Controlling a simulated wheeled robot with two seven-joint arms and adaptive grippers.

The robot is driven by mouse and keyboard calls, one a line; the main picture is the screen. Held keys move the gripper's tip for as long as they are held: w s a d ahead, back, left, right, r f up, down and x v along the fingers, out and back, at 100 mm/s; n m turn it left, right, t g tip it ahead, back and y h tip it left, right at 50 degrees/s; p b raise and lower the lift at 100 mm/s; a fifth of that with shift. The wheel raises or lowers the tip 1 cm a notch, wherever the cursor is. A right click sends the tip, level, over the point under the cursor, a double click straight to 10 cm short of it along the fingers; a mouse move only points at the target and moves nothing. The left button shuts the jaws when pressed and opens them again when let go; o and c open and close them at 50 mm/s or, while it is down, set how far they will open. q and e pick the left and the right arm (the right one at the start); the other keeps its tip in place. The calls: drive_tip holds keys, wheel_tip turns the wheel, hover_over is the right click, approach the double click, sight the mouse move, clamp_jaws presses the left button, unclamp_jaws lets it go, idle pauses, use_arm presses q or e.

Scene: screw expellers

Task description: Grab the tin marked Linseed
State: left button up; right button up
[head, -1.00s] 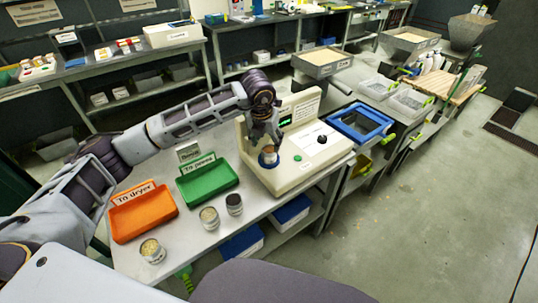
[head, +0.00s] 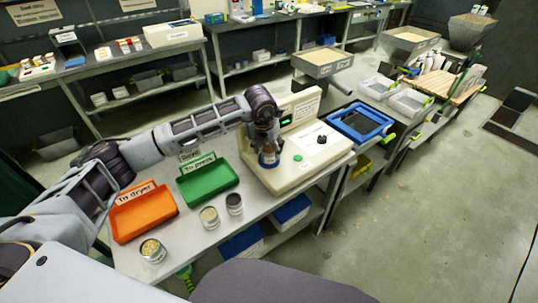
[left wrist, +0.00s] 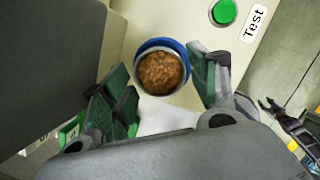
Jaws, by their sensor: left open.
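A tin of brown seeds (left wrist: 162,72) stands upright in a blue ring-like holder (left wrist: 138,58) on the cream tester (head: 318,165). My left gripper (head: 268,152) is over this tin from above, its fingers open on either side of it in the left wrist view (left wrist: 160,80). I cannot read its label. Three other tins are on the bench: one with pale seeds (head: 209,217), one dark on top (head: 234,203), and one at the front left (head: 152,250). No tin's marking is legible. A dark gripper at the right of the left wrist view (left wrist: 268,104) appears to be my right one.
An orange tray marked To dryer (head: 165,215) and a green tray (head: 222,182) marked To press lie left of the tester. A green Test button (left wrist: 224,12) sits beside the tin. A blue-framed tray (head: 384,123) stands to the right.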

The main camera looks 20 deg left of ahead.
use_arm(q)
drive_tip(key=shift+x, duration=1.35)
drive_tip(key=c, duration=0.8)
drive_tip(key=shift+r, duration=0.1)
drive_tip(key=shift+w+r, duration=0.1)
drive_tip(key=shift+r, duration=1.4)
drive_tip(key=s+d, duration=0.1)
drive_tip(key=s+d+b, duration=0.1)
drive_tip(key=d, duration=0.1)
drive_tip(key=shift+s+d+r, duration=0.1)
drive_tip(key=shift+s+d, duration=0.2)
drive_tip(key=shift+s, duration=0.05)
drive_tip(key=s+d, duration=0.2)
drive_tip(key=d, duration=0.1)
drive_tip(key=s+d+b, duration=0.1)
drive_tip(key=s+d, duration=0.2)
drive_tip(key=d, duration=0.1)
drive_tip(key=s+d, duration=0.3)
drive_tip(key=shift+s+d, duration=0.25)
drive_tip(key=shift+d, duration=0.1)
use_arm(e)
drive_tip(key=shift+t, duration=0.3)
drive_tip(key=w, duration=0.1)
drive_tip(key=w+a, duration=0.1)
drive_tip(key=w, duration=0.1)
drive_tip(key=w+a, duration=0.1)
drive_tip(key=shift+w+a+f, duration=0.25)
drive_tip(key=shift+w, duration=0.15)
drive_tip(key=shift+s+d, duration=0.15)
drive_tip(key=shift+d, duration=0.1)
